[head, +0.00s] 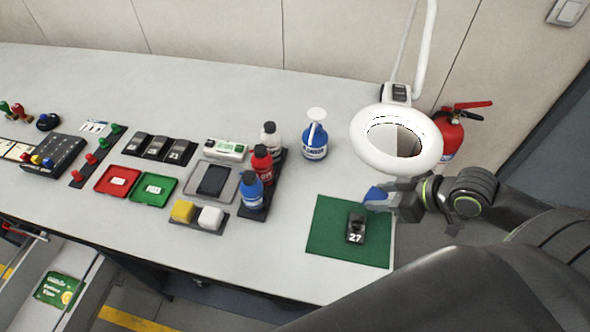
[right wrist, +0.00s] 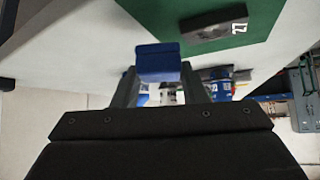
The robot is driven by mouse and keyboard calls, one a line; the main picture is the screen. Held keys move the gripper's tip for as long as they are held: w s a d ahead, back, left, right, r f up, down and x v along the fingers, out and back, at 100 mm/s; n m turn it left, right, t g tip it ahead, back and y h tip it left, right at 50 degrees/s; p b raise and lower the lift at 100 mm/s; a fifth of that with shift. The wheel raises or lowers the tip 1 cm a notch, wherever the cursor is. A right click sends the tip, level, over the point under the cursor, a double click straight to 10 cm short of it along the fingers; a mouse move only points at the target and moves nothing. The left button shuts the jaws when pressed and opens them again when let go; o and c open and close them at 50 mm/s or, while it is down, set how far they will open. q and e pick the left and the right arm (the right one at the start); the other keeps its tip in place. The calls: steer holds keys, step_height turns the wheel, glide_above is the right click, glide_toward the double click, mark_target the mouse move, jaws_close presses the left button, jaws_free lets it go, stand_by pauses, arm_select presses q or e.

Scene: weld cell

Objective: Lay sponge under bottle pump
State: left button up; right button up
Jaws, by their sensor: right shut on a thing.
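My right gripper (head: 392,202) is shut on a blue sponge (head: 375,197). It holds the sponge over the right side of the green mat; the height above it is hard to tell. In the right wrist view the blue sponge (right wrist: 158,62) sits between the fingertips (right wrist: 160,78). The pump bottle (head: 314,145), blue and white with a white pump head, stands upright on the bench behind the mat, up and left of my right gripper and apart from it. My left gripper is not in view.
A dark block marked 27 (head: 356,228) lies on the green mat (head: 325,235). A white ring lamp (head: 365,155) stands right of the pump bottle. Bench around the pump bottle is clear.

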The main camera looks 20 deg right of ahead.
steer(key=shift+w+a, duration=0.1)
steer(key=shift+a, duration=0.1)
steer(key=shift+w+a, duration=0.15)
steer(key=shift+w, duration=0.2)
steer(key=w+a, duration=0.1)
steer(key=w, duration=0.2)
steer(key=w+a, duration=0.1)
steer(key=shift+w+a+r, duration=0.1)
steer(key=shift+w+a, duration=0.1)
steer(key=shift+a, duration=0.1)
steer(key=w+a, duration=0.2)
steer(key=w, duration=0.1)
steer(key=w+a+p, duration=0.1)
steer(key=w+a, duration=0.1)
steer(key=w, duration=0.1)
steer(key=w+a, duration=0.2)
steer(key=w, duration=0.2)
step_height(320, 180, down, 3)
steer(key=shift+d+f+p, duration=0.1)
steer(key=shift+p, duration=0.35)
steer(key=shift+f, duration=0.3)
steer(key=shift+f, duration=0.1)
steer(key=o, duration=0.8)
steer(key=shift+c, duration=0.2)
